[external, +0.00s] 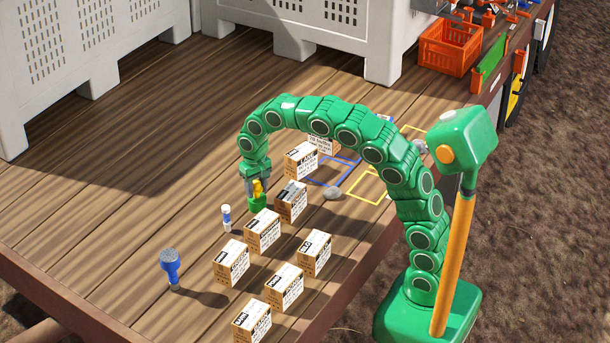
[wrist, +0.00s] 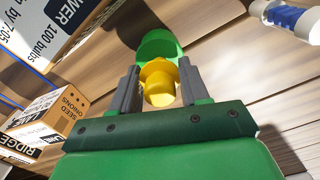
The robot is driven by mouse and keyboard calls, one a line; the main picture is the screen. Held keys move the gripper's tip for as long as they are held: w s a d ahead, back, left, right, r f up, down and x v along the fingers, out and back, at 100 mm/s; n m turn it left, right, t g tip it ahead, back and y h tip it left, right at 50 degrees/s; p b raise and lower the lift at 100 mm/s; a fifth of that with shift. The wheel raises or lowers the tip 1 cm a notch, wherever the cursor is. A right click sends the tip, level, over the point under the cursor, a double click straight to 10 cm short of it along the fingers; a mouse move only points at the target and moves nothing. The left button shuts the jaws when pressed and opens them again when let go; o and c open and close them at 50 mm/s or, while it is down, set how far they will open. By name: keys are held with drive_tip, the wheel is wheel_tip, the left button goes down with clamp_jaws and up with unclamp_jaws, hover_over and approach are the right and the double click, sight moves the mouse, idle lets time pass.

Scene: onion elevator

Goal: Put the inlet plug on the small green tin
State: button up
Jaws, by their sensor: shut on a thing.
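A yellow piece, which I take to be the inlet plug (external: 258,187), is between the fingers of my gripper (external: 257,182), which points down over the wooden deck. In the wrist view the plug (wrist: 159,84) sits between the two grey fingers of my gripper (wrist: 157,85), shut on it. The small green tin (external: 257,203) is directly under the plug in the external view. In the wrist view the tin (wrist: 160,44) shows just beyond the plug, partly hidden by it. I cannot tell whether plug and tin touch.
Several cardboard boxes (external: 263,230) stand close by on the deck (external: 110,200). A white-and-blue bottle (external: 226,218) and a blue round-headed object (external: 170,266) stand to the left. White bins (external: 300,25) and an orange crate (external: 445,50) are behind.

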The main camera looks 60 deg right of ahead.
sight(256, 182)
drive_tip(key=shift+f, duration=0.1)
drive_tip(key=o, duration=1)
drive_tip(key=shift+o, duration=0.2)
wheel_tip(256, 182, up, 12)
